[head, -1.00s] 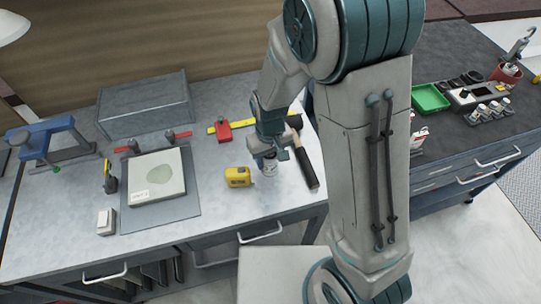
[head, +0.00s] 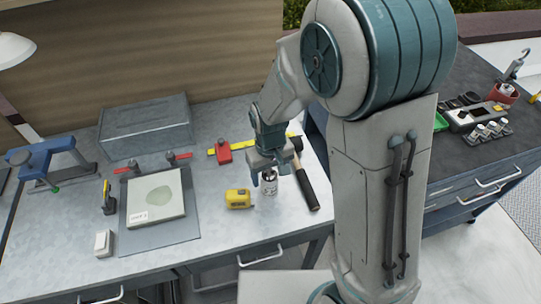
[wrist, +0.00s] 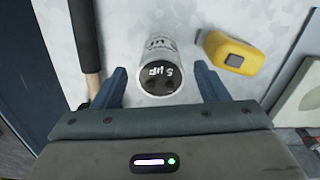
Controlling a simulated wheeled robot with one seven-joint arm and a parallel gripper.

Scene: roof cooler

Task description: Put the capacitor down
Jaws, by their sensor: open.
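The capacitor (head: 269,184) is a small silver can standing upright on the grey workbench (head: 225,255), between the yellow tape measure and the hammer. In the wrist view the capacitor (wrist: 160,67) shows its dark top with white hand-written marking, "5 UP". My gripper (head: 269,172) is just above and around the top of the can. In the wrist view my gripper (wrist: 160,85) has its two blue fingers apart, one on each side of the can, with a visible gap on both sides.
A yellow tape measure (head: 238,199) lies left of the can, and a hammer (head: 306,184) lies close on its right. A red-and-yellow tool (head: 222,152) lies behind. A grey mat (head: 190,228) with a panel is further left. The bench front is clear.

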